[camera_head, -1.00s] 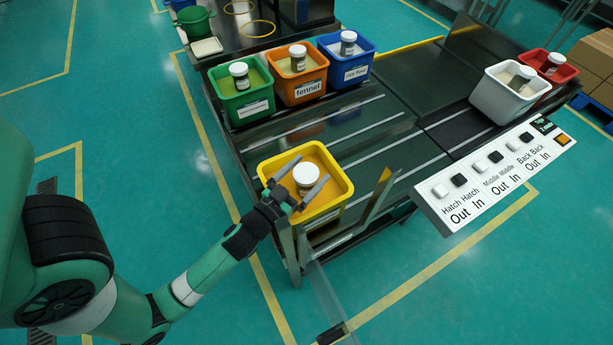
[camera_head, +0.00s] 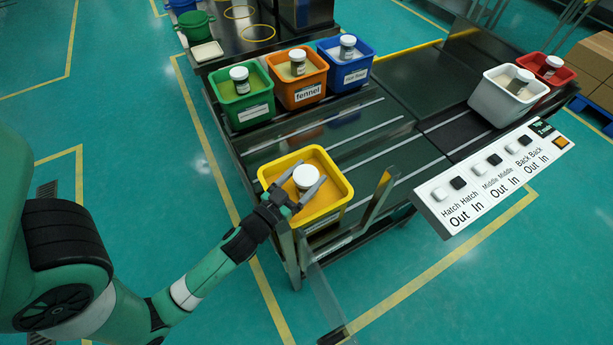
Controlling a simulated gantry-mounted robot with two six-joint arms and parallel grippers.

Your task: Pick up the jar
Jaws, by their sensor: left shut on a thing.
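A jar with a white lid (camera_head: 306,176) stands in the yellow bin (camera_head: 338,205) at the near end of the table. My left gripper (camera_head: 306,190) reaches into this bin from the lower left. Its two fingers are shut on the jar, one on each side just below the lid. The jar's lower part is hidden by the fingers and the bin. My right gripper does not show.
Green (camera_head: 243,110), orange (camera_head: 297,92) and blue (camera_head: 346,76) bins, each with a jar, stand behind. White (camera_head: 497,100) and red (camera_head: 560,78) bins are at the right. A button panel (camera_head: 492,175) is at the near right. An upright post (camera_head: 379,196) stands close beside the yellow bin.

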